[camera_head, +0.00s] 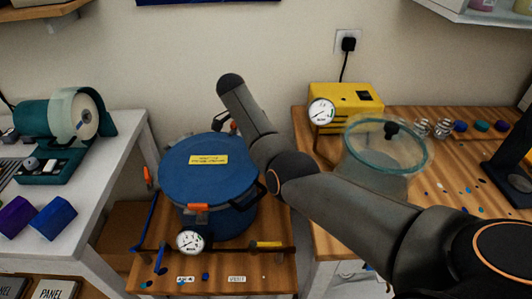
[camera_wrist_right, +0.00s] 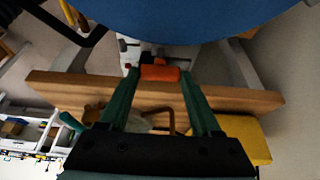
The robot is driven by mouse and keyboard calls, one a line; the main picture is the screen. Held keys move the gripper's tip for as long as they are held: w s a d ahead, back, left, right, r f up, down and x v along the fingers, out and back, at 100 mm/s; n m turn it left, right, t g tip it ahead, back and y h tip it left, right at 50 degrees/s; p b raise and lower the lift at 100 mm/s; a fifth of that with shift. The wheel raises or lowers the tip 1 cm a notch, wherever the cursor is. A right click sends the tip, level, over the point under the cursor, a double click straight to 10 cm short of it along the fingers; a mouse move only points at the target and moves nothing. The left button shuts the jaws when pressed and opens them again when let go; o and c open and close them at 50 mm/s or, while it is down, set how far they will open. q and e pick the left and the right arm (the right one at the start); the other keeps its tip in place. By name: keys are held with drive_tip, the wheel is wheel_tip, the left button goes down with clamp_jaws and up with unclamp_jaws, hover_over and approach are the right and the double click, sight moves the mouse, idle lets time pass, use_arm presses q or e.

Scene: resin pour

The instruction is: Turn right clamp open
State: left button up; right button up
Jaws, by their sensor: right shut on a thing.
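A blue pot with a flat blue lid (camera_head: 208,170) stands on a low wooden table. An orange clamp (camera_head: 197,207) shows at the front of its rim. In the right wrist view, the blue lid (camera_wrist_right: 190,18) fills the top. My right gripper (camera_wrist_right: 159,74) has its two green fingers on either side of an orange clamp handle (camera_wrist_right: 160,72) just below the lid edge, shut on it. In the head view my right arm reaches across the pot's right side and hides that part of the rim; the right fingers cannot be made out there. My left gripper is not in view.
A pressure gauge (camera_head: 190,241) and a brass-coloured valve (camera_head: 267,246) sit in front of the pot. A yellow pump (camera_head: 346,97) and a clear glass vessel (camera_head: 387,150) stand on the right bench. A white table (camera_head: 107,165) is at the left.

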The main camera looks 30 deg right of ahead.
idle(0.3)
drive_tip(key=o, duration=1.4)
drive_tip(key=p+v, duration=0.1)
drive_tip(key=v, duration=1.1)
drive_tip(key=shift+d+r, duration=0.1)
drive_tip(key=shift+r, duration=0.25)
drive_tip(key=shift+f, duration=0.1)
